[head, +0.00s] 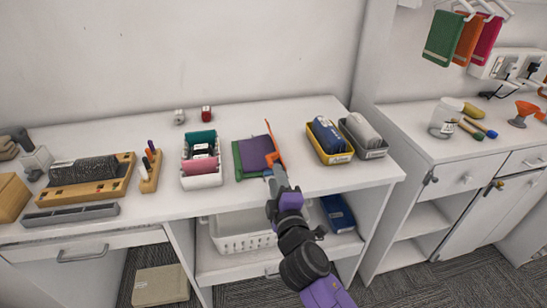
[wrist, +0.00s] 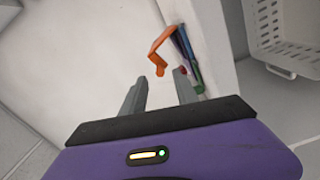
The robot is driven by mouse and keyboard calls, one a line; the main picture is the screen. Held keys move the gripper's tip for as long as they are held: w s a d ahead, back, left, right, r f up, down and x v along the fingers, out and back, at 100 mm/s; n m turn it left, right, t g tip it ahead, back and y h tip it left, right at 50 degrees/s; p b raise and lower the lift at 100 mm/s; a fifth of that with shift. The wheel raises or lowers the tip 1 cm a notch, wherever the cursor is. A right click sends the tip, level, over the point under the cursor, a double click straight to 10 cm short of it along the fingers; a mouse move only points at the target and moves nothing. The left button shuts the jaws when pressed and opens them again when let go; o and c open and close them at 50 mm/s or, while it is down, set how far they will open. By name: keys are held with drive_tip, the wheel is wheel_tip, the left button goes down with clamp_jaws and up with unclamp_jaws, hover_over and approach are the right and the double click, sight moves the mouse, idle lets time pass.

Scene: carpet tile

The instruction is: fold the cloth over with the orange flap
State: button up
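The cloth (head: 252,155) lies on the white counter, with a purple upper part over green that shows at its left and lower edges. Its orange flap (head: 274,146) stands up along the right side. In the wrist view the orange flap (wrist: 157,45) appears bent, its end just ahead of the fingertips; the cloth (wrist: 187,55) is seen nearly edge-on. My gripper (head: 270,176) is at the cloth's front right corner. In the wrist view my gripper (wrist: 160,78) is open, with a gap between its grey fingers. I cannot tell whether it touches the flap.
A white bin of rolled cloths (head: 202,178) stands left of the cloth. A yellow tray (head: 341,158) and a grey tray (head: 375,153) stand to the right. A white basket (head: 235,243) sits on the shelf below.

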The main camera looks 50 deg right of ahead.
sight(269, 161)
drive_tip(key=p+x, duration=0.1)
drive_tip(key=x, duration=0.6)
drive_tip(key=shift+w+p, duration=0.15)
drive_tip(key=shift+p, duration=0.15)
clamp_jaws()
drive_tip(key=shift+a, duration=0.2)
idle(0.9)
